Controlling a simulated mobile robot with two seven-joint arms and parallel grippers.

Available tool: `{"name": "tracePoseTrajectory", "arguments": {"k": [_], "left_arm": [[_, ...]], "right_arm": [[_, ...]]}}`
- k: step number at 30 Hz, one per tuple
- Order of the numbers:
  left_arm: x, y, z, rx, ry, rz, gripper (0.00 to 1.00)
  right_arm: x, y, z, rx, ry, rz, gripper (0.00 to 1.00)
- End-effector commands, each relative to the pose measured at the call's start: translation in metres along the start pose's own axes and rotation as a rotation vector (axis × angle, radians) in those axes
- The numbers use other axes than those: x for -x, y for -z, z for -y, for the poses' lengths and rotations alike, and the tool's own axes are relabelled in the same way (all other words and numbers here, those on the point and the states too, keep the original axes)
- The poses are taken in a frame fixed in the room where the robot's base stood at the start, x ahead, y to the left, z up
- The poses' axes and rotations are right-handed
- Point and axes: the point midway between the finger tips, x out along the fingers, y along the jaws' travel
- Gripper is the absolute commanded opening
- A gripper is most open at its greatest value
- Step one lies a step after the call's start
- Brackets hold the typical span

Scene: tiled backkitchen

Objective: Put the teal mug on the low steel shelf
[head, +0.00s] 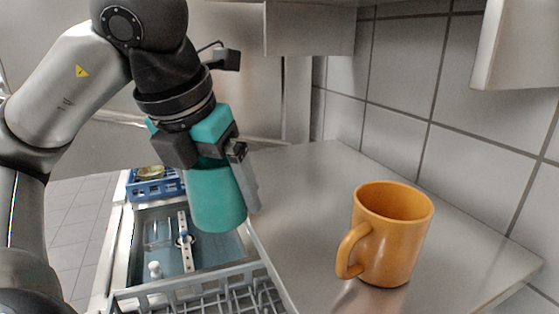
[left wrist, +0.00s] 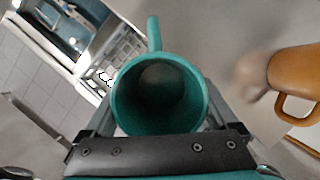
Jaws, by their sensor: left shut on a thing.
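The teal mug (head: 215,198) is in my left gripper (head: 218,168), which is shut on it and points down. In the left wrist view the mug (left wrist: 120,97) shows its open top between the two fingers, with its handle at the top of the picture. In the head view the mug hangs above the edge between a sink-like basin and a flat grey steel surface (head: 300,185), probably the low steel shelf. I cannot tell its exact height. My right gripper is not in view.
An orange mug (head: 388,240) stands upright on the steel surface at the right, also seen in the left wrist view (left wrist: 294,72). A grey rack (head: 200,290) and a blue crate (head: 150,187) lie left of the surface. The surface's back part is clear. A tiled wall (head: 400,80) bounds it.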

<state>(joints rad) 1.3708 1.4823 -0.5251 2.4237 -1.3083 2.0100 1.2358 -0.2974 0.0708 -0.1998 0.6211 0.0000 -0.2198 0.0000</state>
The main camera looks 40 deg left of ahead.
Motion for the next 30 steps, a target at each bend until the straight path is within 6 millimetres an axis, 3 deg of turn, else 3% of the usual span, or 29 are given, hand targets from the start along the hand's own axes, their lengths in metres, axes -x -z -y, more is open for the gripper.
{"name": "tracePoseTrajectory", "arguments": {"k": [5,11,21,30], "left_arm": [[0.000,-0.004,0.000,-0.004,0.003,0.000,0.20],[-0.016,-0.044,0.001,-0.003,0.006,-0.004,0.20],[-0.045,-0.120,0.000,-0.003,0.002,-0.002,0.20],[-0.056,-0.143,0.000,-0.003,0.003,0.001,0.20]], "right_arm": [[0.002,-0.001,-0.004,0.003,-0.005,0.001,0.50],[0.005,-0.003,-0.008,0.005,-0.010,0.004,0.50],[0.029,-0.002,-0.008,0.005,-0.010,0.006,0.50],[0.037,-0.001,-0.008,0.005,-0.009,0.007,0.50]]}}
